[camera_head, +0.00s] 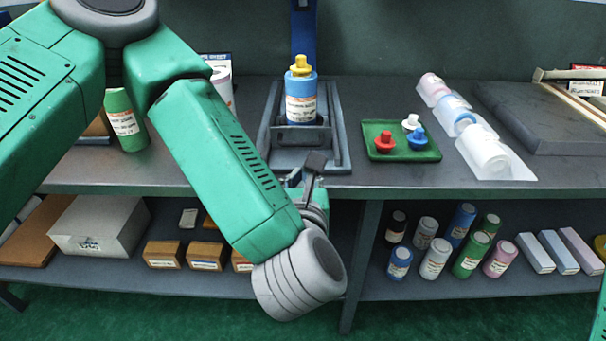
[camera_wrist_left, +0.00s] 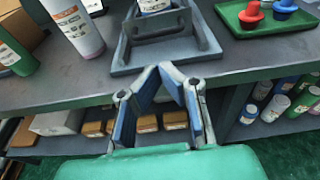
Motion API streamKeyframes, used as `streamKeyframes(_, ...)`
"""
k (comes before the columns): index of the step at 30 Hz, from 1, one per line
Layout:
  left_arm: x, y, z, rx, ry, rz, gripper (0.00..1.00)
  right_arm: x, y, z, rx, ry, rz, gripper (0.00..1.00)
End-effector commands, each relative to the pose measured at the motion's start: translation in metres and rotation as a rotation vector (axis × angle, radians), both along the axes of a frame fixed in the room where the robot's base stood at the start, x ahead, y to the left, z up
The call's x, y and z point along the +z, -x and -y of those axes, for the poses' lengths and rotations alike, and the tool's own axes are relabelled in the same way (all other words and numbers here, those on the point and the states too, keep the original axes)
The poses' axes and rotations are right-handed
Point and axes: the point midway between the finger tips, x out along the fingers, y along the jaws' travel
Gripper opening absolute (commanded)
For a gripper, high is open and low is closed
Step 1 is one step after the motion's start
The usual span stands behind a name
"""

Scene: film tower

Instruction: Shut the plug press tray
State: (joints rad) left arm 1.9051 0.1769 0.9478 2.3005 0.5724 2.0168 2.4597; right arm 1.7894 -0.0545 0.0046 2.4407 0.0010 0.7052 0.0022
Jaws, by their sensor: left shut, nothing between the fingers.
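The plug press tray (camera_head: 292,160) is a grey sliding piece in a grey frame on the worktop, under a blue column (camera_head: 304,35). Its front edge and raised handle (camera_wrist_left: 165,28) face me in the left wrist view. A blue bottle (camera_head: 301,103) with a yellow plug (camera_head: 300,65) stands upright on it. My left gripper (camera_head: 312,163) is just in front of the frame's front edge, partly hidden by my wrist. In the left wrist view its fingers (camera_wrist_left: 165,70) come together, shut and empty. I cannot tell whether they touch the frame. My right gripper is out of view.
A green tray (camera_head: 376,153) with red, white and blue plugs lies right of the press. A green bottle (camera_head: 124,122) stands left, near my arm. The worktop edge is close below my gripper; the lower shelf holds bottles and boxes.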

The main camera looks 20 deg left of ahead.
Motion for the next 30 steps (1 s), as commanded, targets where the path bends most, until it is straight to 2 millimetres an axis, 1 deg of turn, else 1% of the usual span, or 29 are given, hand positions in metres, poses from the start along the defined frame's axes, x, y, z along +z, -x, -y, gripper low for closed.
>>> streamKeyframes(1,-0.003,-0.007,-0.007,0.013,0.002,-0.003,0.00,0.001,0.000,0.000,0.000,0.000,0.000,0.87)
streamKeyframes(4,-0.009,-0.028,-0.014,0.013,0.003,-0.003,0.00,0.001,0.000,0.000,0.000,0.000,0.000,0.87)
streamKeyframes(9,-0.014,-0.063,-0.021,0.005,-0.005,0.004,0.00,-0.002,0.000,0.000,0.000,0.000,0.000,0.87)
streamKeyframes(15,-0.021,-0.095,-0.030,0.003,-0.008,0.003,0.00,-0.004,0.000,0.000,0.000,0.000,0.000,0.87)
streamKeyframes(18,-0.023,-0.105,-0.032,0.001,-0.008,0.002,0.00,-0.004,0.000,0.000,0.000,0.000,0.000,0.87)
streamKeyframes(21,-0.025,-0.110,-0.034,0.000,-0.007,0.001,0.00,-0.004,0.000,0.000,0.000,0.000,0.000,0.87)
streamKeyframes(30,-0.026,-0.112,-0.036,0.000,-0.005,0.000,0.00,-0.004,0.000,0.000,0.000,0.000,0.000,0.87)
